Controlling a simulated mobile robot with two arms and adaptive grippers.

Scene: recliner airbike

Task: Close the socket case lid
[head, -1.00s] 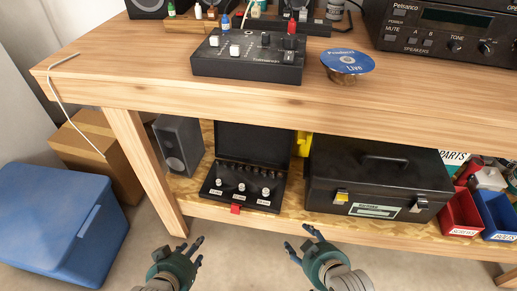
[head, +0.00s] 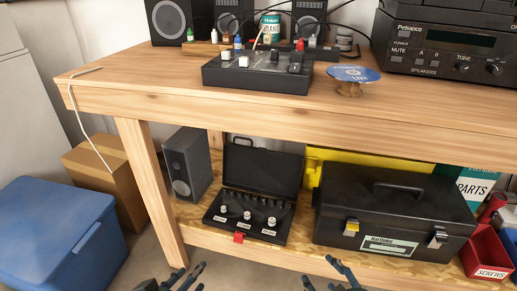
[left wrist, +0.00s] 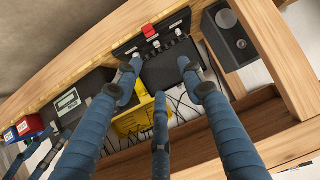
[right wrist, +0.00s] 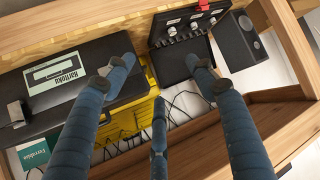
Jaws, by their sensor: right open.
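The black socket case (head: 247,215) sits on the lower shelf under the bench, with its lid (head: 262,168) standing open at the back. Chrome sockets show in its tray, and a red tab (head: 238,238) hangs at its front edge. The case also shows in the left wrist view (left wrist: 182,50) and the right wrist view (right wrist: 181,35). My left gripper (head: 187,276) is open and empty, in front of and below the case. My right gripper (head: 338,276) is open and empty, in front of the toolbox. Both grippers are cut off by the bottom edge in the head view.
A black toolbox (head: 395,215) stands just right of the case, with a yellow object (head: 345,158) behind. A speaker (head: 187,165) stands to its left. The bench top (head: 300,118) overhangs the shelf, and a bench leg (head: 152,190) stands at left. Red bins (head: 485,255) are far right.

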